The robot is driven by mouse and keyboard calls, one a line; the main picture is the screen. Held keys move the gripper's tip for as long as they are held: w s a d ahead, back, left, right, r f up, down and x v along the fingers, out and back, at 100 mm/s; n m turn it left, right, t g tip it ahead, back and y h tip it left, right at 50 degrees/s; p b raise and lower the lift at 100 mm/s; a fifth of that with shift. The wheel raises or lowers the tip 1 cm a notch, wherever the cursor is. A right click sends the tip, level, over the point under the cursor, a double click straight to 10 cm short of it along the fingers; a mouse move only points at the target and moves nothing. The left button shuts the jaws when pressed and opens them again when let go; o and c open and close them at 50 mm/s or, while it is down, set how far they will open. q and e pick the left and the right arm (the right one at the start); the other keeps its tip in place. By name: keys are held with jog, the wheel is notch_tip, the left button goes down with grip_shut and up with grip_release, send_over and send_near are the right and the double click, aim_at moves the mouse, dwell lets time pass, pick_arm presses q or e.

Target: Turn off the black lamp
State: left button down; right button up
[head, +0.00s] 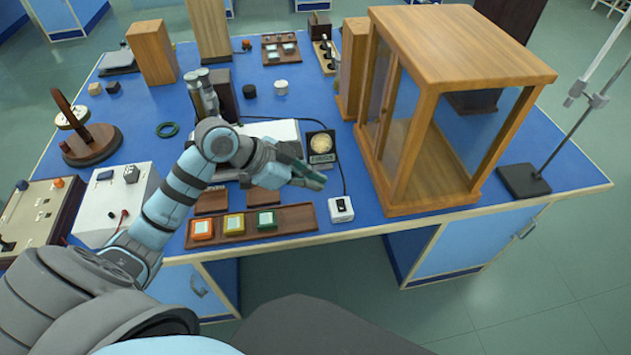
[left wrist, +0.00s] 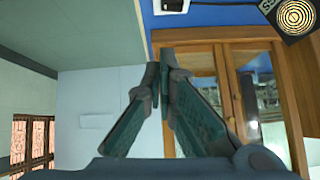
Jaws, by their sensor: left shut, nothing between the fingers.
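A small black-framed unit with a round, pale yellow face (head: 321,146) stands mid-bench; it looks like the black lamp. Its ringed face also shows at the top right corner of the left wrist view (left wrist: 298,14). A white switch box with a dark top (head: 341,209) sits near the bench's front edge, with a black cable running to it. Part of a white box (left wrist: 171,5) shows at the top of the left wrist view. My left gripper (head: 318,182) is shut and empty, above the bench between the lamp and the switch box, apart from both. My right gripper is out of view.
A large wood-and-glass case (head: 455,195) stands close to the right of the switch box. A wooden tray (head: 290,218) with orange, yellow and green blocks lies to its left. A stand with a rod (head: 524,181) is at the far right. The bench front edge is close.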

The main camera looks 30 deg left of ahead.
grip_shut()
pick_arm(q)
jog(key=s+a+f+n+g+y, duration=0.1)
jog(key=s+f+n+y, duration=0.1)
jog(key=s+f, duration=1)
jog(key=s+a+f+n+g+y, duration=0.2)
jog(key=s+f+n, duration=0.3)
jog(key=s+f, duration=0.8)
jog(key=s+a+f+n+g+y, duration=0.1)
jog(key=s+f+n+y, duration=0.2)
jog(key=s+f, duration=1)
notch_tip(320, 180, down, 9)
jog(key=shift+a+r+g, duration=0.1)
jog(key=shift+a+g, duration=0.2)
jog(key=shift+g, duration=0.1)
jog(key=shift+n, duration=0.3)
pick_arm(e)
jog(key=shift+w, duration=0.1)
